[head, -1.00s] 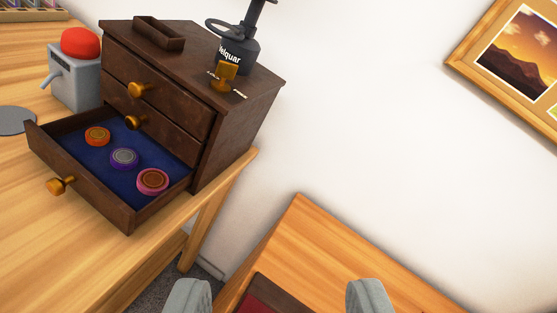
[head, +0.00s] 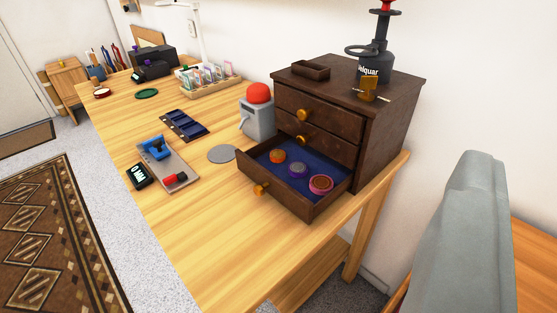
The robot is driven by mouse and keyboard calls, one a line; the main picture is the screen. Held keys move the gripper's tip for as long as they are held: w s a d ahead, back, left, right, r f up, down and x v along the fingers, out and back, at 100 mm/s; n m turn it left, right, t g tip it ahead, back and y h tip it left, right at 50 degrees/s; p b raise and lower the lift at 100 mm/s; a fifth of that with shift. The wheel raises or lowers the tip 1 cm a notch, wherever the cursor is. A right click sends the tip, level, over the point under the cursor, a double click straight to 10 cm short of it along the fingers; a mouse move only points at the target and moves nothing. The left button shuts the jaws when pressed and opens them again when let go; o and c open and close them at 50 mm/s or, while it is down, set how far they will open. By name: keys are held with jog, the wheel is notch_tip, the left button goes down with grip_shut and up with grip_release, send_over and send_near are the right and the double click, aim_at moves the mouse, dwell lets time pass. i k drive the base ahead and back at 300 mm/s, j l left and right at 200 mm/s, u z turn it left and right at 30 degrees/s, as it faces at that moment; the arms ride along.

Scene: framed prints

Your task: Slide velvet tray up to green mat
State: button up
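A flat dark navy tray with compartments (head: 184,125), which looks like the velvet tray, lies on the wooden table in the middle left; I cannot make out its cloth. A green round mat (head: 147,93) lies flat farther back, apart from the tray, with bare wood between them. A large grey piece (head: 465,235) at the lower right seems to be part of my gripper. It is far from the tray and mat and touches neither. Only one such piece shows, so its opening cannot be judged.
A dark chest (head: 385,115) has its blue-lined bottom drawer (head: 262,188) pulled out, holding coloured discs. A grey box with a red button (head: 258,115), a grey disc (head: 222,153), a clamp board (head: 172,165) and a rack (head: 215,85) stand around the tray. The front table is clear.

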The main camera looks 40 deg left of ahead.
aim_at(189, 130)
jog(key=u, duration=0.85)
